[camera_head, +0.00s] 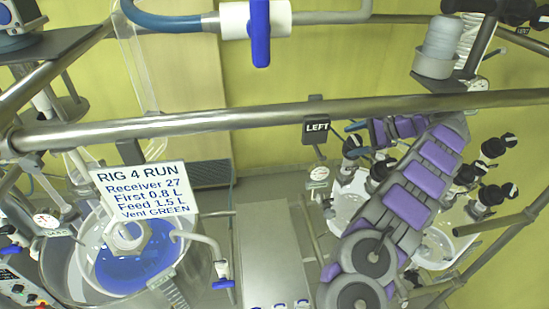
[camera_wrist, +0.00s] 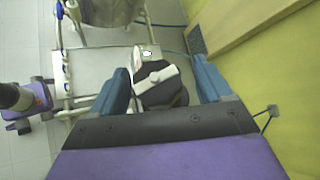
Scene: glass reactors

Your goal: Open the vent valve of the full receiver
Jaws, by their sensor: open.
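My gripper (camera_wrist: 160,68) is open in the wrist view, its two blue fingers apart. A black round knob with a pale lever bar (camera_wrist: 155,80) sits between the fingers. I cannot tell whether either finger touches it. In the head view, a blue finger of my gripper (camera_head: 356,127) shows just above a black-topped valve (camera_head: 352,146) at the left of the right-hand glassware. Pale round receivers (camera_head: 347,207) (camera_head: 437,246) stand there, partly hidden behind my arm. I cannot tell their fill levels or any vent colour mark on them.
A sign (camera_head: 145,188) reads "RIG 4 RUN, Receiver 27, First 0.8 L, Feed 1.5 L, Vent GREEN". A glass vessel with blue liquid (camera_head: 130,262) stands left. Several black-topped valves (camera_head: 490,195) crowd the right.

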